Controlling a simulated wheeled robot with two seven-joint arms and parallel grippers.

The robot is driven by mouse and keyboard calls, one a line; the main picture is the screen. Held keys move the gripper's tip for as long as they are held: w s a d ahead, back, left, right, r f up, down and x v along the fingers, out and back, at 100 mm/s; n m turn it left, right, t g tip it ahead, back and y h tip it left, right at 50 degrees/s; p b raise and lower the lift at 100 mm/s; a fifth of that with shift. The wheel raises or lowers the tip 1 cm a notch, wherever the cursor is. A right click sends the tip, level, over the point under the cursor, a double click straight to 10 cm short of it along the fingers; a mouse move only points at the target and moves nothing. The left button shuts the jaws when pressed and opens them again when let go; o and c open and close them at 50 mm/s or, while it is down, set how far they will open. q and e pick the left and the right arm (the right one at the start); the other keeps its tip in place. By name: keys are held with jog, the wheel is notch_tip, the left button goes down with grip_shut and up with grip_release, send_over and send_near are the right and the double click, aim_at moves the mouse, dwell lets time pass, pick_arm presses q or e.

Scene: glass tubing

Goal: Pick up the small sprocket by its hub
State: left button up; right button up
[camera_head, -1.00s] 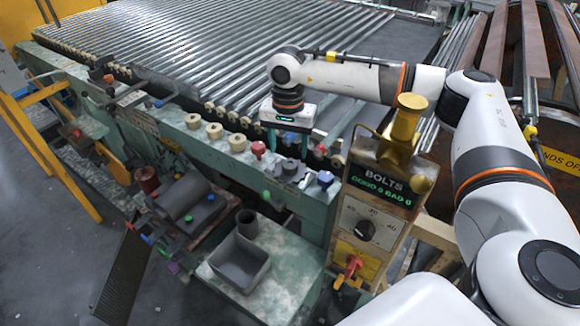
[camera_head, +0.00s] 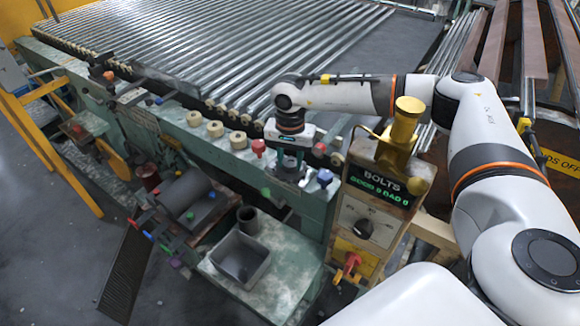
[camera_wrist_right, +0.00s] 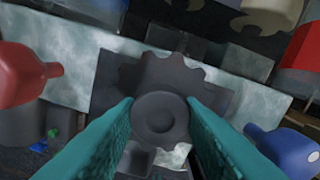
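The small sprocket (camera_wrist_right: 160,75) is dark grey with rounded teeth and a round raised hub (camera_wrist_right: 160,118). It lies on the green machine's ledge, and in the head view it is mostly hidden under my right gripper (camera_head: 291,176). In the right wrist view the two teal fingers of my right gripper (camera_wrist_right: 160,110) stand on either side of the hub, close to its edges. They are apart, and I see no clear grip on the hub. My left gripper is not in view.
A red knob (camera_head: 258,147) stands left of the gripper and a blue knob (camera_head: 325,177) right of it, both close. Cream knobs (camera_head: 215,129) line the ledge. The bolts box (camera_head: 365,215) stands at right. An empty grey bin (camera_head: 240,262) sits below.

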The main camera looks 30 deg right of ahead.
aim_at(290, 162)
jog(key=c, duration=0.3)
jog(key=shift+w+r, duration=0.1)
notch_tip(290, 162, up, 10)
jog(key=b, duration=0.2)
dwell(0.9)
